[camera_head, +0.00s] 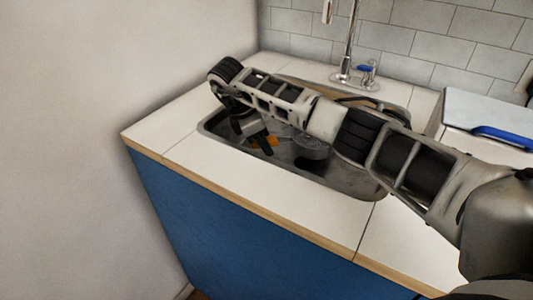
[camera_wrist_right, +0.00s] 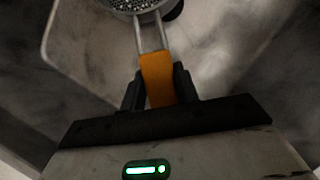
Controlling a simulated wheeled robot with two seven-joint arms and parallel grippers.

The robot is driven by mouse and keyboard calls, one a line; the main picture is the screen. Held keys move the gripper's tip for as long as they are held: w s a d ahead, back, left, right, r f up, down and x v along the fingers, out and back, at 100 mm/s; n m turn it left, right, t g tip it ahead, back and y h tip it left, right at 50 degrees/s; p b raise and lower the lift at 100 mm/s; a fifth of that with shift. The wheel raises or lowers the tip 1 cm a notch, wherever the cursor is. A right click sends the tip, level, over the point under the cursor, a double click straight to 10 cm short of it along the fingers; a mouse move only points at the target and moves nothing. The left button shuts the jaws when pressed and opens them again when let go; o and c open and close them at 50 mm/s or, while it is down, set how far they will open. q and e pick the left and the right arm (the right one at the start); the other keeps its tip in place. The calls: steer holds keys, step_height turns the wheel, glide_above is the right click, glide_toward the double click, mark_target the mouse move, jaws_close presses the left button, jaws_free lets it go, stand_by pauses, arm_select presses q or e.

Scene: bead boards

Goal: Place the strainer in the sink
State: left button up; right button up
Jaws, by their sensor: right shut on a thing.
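The strainer's orange handle (camera_wrist_right: 157,78) is between the black fingers of my right gripper (camera_wrist_right: 158,88) in the right wrist view. Its round mesh bowl (camera_wrist_right: 135,5) is cut off at the top of that view. In the head view, my right gripper (camera_head: 262,140) points down inside the metal sink (camera_head: 345,182) at its left part, with a bit of orange beside the fingers. My forearm hides part of the sink. I cannot tell whether the strainer touches the sink floor. My left gripper is not in view.
A tall faucet (camera_head: 350,45) and a blue-topped handle (camera_head: 367,70) stand behind the sink. A grey box with a blue handle (camera_head: 502,136) is at the right. The white counter (camera_head: 265,190) in front is clear. A wall stands at the left.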

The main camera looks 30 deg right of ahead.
step_height(320, 180, down, 3)
steer(key=shift+f, duration=0.2)
steer(key=o, duration=1)
steer(key=v, duration=1.2)
steer(key=shift+a+p, duration=0.1)
steer(key=shift+p, duration=0.25)
